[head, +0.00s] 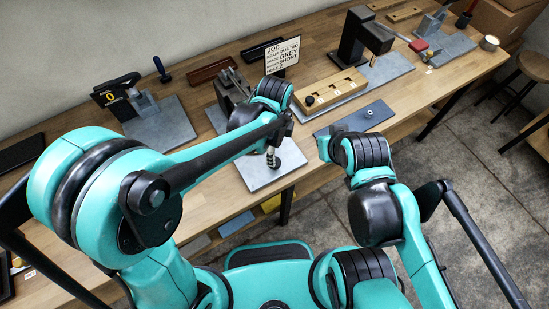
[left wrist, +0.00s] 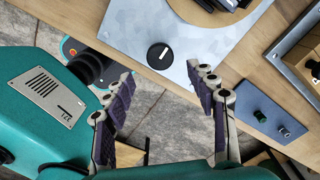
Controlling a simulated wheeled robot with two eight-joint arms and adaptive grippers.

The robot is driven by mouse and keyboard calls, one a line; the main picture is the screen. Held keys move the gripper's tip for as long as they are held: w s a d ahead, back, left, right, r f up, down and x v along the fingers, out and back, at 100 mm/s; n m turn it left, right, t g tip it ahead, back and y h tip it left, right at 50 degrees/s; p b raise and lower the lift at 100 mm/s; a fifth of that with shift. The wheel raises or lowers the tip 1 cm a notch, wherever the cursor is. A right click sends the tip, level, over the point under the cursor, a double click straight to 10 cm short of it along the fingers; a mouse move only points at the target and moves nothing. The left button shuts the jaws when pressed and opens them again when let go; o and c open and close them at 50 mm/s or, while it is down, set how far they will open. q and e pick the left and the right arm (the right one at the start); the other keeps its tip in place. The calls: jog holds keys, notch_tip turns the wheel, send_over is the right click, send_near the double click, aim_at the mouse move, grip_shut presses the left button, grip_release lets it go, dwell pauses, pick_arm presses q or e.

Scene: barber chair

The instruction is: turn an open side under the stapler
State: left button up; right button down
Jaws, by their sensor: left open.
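My left gripper (head: 272,156) hangs over the front of a grey metal plate (head: 262,181) at the bench's front edge. In the left wrist view my left gripper (left wrist: 160,75) is open and empty, its fingers apart on either side of a black knob (left wrist: 158,56) with a white mark on the plate (left wrist: 145,25). Part of a round dark and tan piece (left wrist: 215,8) shows at the top. My arm hides it in the head view. A tall dark machine (head: 355,38) stands farther back; I cannot tell which machine is the stapler. My right gripper (head: 323,147) is beyond the front edge, its fingers unclear.
A blue-grey panel (head: 354,118) with two buttons lies right of the plate. Behind it is a wooden block (head: 330,90) on a metal base. A job sign (head: 283,57) stands behind. A device reading 0 (head: 112,97) is at left.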

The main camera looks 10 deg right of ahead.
pick_arm(q)
notch_tip(320, 180, down, 7)
jog(key=shift+f+b, duration=0.1)
jog(key=shift+b, duration=0.9)
jog(key=c, duration=1.1)
